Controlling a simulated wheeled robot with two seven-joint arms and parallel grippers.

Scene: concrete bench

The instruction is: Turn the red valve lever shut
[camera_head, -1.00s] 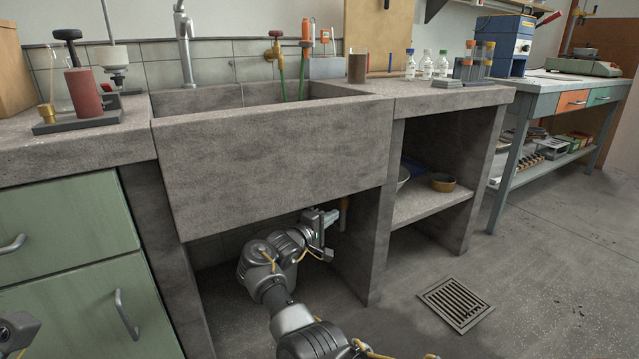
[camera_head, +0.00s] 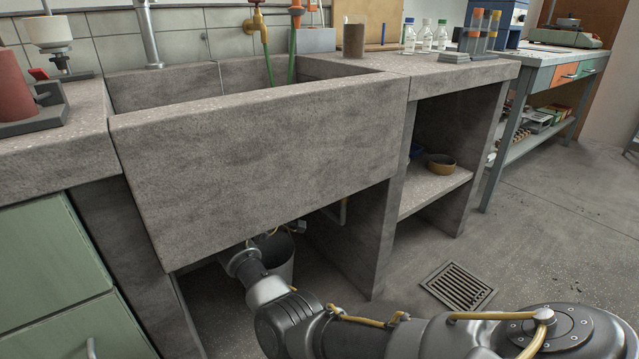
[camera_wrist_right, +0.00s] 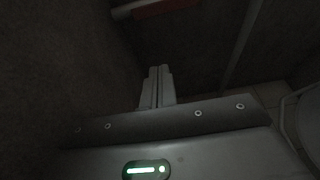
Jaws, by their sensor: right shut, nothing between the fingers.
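A dim red bar, which looks like the valve lever (camera_wrist_right: 168,8), shows at the top edge of the right wrist view, lying roughly across the picture beside a pale pipe (camera_wrist_right: 128,9). My right gripper (camera_wrist_right: 157,72) is shut and empty, its fingers pointing toward the lever with a dark gap seen between them in the picture. I cannot tell the true distance. In the head view my right arm reaches under the concrete sink (camera_head: 260,165), and the sink front hides the gripper and the lever. My left gripper is not in view.
A grey bucket (camera_head: 276,262) stands under the sink beside my right arm. The concrete side wall (camera_head: 350,245) bounds the space on the right. A floor drain grate (camera_head: 458,287) lies on open floor. A bowl (camera_head: 441,164) sits on the shelf at right.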

